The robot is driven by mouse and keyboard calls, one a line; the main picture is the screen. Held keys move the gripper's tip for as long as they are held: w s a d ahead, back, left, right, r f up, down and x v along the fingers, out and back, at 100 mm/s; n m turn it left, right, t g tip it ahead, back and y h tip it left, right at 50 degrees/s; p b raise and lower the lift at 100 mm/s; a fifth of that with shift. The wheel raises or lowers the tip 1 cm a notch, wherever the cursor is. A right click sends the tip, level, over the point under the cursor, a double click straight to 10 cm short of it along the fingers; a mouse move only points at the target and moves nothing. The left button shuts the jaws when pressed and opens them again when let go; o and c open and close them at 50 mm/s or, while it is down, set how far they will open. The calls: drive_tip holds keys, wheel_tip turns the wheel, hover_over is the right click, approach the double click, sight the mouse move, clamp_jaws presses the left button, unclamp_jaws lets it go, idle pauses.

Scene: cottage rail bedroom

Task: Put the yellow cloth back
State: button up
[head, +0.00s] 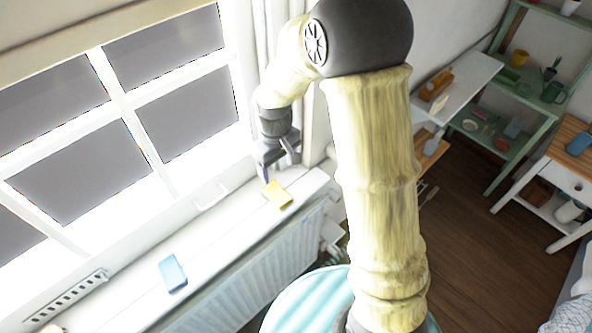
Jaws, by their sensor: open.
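The yellow cloth (277,194) lies flat on the white window sill (225,226), near the sill's right end. My gripper (278,166) is open, just above and behind the cloth, with its fingers pointing down. One finger reaches close to the cloth's upper left edge; I cannot tell whether it touches. Nothing shows between the fingers.
A blue item (172,273) lies on the sill to the left. The window frame and its handle (210,197) are close behind my gripper. A radiator (228,279) is below the sill. A green shelf (487,150) and a wooden-topped table (570,150) stand at the right.

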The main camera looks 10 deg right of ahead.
drive_tip(key=s+d+r+m+t, duration=0.1)
drive_tip(key=s+d+r+m, duration=0.1)
drive_tip(key=s+d, duration=0.3)
drive_tip(key=s+d+r+m+t, duration=0.1)
drive_tip(key=s+d+r+m, duration=0.2)
drive_tip(key=s+d, duration=0.3)
drive_tip(key=shift+s+d+r+m+t, duration=0.2)
drive_tip(key=shift+d+m+t, duration=0.15)
drive_tip(key=shift+m, duration=0.55)
